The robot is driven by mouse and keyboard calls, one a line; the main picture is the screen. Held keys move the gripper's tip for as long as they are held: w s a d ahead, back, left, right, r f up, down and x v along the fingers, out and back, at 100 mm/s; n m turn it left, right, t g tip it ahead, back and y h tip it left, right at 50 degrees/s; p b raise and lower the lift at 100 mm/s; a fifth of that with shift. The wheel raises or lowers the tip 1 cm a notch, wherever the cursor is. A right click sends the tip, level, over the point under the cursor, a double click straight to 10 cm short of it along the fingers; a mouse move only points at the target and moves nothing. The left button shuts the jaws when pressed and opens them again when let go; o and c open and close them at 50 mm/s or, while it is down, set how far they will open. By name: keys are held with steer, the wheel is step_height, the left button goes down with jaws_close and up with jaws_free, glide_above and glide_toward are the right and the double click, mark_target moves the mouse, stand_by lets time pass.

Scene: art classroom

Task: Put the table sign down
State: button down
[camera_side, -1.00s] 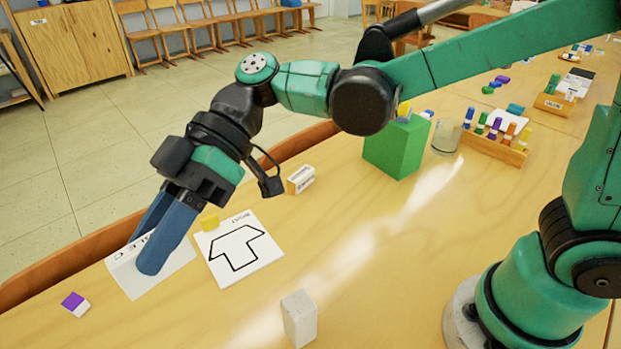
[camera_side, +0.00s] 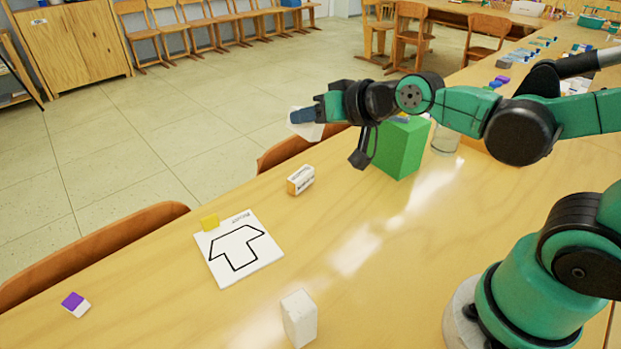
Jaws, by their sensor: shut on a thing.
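The table sign (camera_side: 303,128) is a white folded card, seen partly at the tip of my gripper (camera_side: 307,116). My gripper is shut on it and holds it up in the air, near the far edge of the table, left of the green block. The fingers point left in the picture, and they and the tilt of the view hide much of the sign. Its lettering does not show. The wooden table (camera_side: 370,270) lies below.
A small box (camera_side: 301,180), a purple-and-white eraser (camera_side: 76,304), a pale block (camera_side: 299,318) and a tall green block (camera_side: 402,147) stand around.

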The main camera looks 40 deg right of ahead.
steer(key=shift+s+d+r+m+h, duration=0.15)
steer(key=shift+d+m+h, duration=0.15)
steer(key=shift+d, duration=0.2)
steer(key=shift+d+r+m+h, duration=0.1)
steer(key=shift+d+m+h, duration=0.2)
steer(key=shift+d, duration=0.2)
steer(key=shift+a, duration=0.15)
steer(key=shift+a+f+n, duration=0.15)
steer(key=shift+a+n, duration=0.15)
steer(key=shift+a, duration=0.05)
steer(key=a+f+n+g+y, duration=0.1)
steer(key=a+n+g+y, duration=0.3)
steer(key=a+n+y, duration=0.7)
step_height(320, 180, up, 4)
steer(key=n+g+y, duration=0.1)
steer(key=n+g, duration=0.8)
steer(key=g, duration=0.3)
glide_above(215, 345)
steer(key=shift+r, duration=0.1)
step_height(215, 345, down, 20)
steer(key=shift+r, duration=0.15)
steer(key=c, duration=0.6)
jaws_free()
